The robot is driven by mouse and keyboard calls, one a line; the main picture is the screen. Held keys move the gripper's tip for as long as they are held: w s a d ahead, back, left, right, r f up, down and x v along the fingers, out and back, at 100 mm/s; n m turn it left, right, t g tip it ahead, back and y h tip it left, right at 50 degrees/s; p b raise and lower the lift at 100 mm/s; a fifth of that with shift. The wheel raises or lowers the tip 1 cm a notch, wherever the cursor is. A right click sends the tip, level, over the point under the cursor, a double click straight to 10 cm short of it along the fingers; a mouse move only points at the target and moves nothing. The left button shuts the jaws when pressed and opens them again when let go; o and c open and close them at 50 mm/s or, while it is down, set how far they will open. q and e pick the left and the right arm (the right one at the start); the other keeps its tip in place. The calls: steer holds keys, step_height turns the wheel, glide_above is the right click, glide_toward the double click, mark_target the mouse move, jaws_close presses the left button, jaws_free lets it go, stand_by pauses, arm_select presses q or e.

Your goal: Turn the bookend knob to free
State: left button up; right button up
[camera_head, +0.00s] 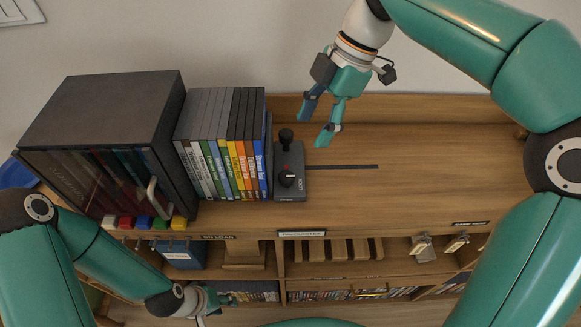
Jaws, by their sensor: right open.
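The dark grey bookend (290,154) stands on the wooden shelf top, against the right end of a row of DVD cases (222,148). A second black ball-topped handle (286,136) rises behind the knob. My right gripper (318,121) is open and empty, above and behind the bookend to its right, apart from the knob. My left gripper (222,302) is low at the front of the shelves, away from the bookend; its fingers are too small to read.
A slot (342,167) runs right from the bookend, with clear wood (430,160) around it. A dark cabinet (110,130) with a handle stands at left, with coloured blocks (143,222) before it. Lower shelves hold more cases (350,293).

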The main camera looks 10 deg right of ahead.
mark_target(288, 175)
steer(key=x, duration=1.2)
steer(key=shift+f, duration=0.2)
jaws_close()
